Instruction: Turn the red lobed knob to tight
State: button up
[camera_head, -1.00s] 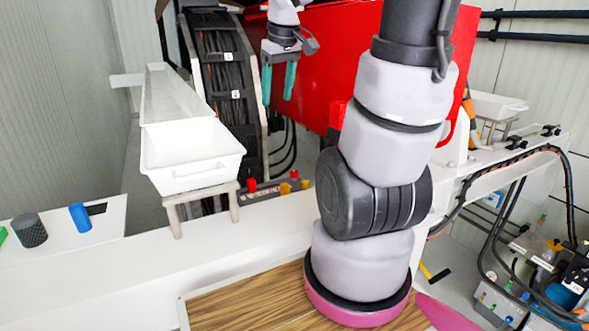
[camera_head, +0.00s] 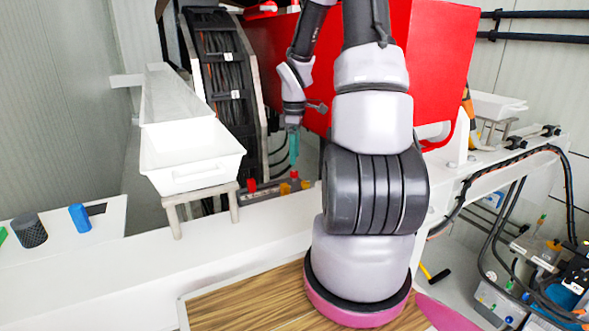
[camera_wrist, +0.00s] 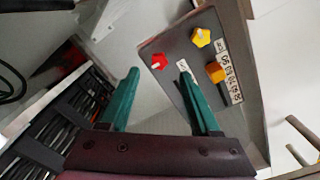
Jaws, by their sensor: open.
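The red lobed knob (camera_wrist: 158,61) sits on a grey panel (camera_wrist: 184,44) in the wrist view, near the panel's left edge. In the head view a red knob (camera_head: 294,174) shows on the panel just below my gripper, and another red piece (camera_head: 251,185) shows at the panel's left end; I cannot tell which is the lobed one. My gripper (camera_wrist: 157,72) is open and empty, its two green fingers apart. In the wrist view the knob lies between the fingertips in the picture, beyond them and not touched. In the head view my gripper (camera_head: 294,150) points down above the panel.
A white trough (camera_head: 195,165) is left of the panel. A cable chain (camera_head: 225,85) and a large red housing (camera_head: 440,60) stand behind.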

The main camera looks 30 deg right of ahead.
aim_at(295, 172)
jog(key=shift+f, duration=2.8)
grip_shut()
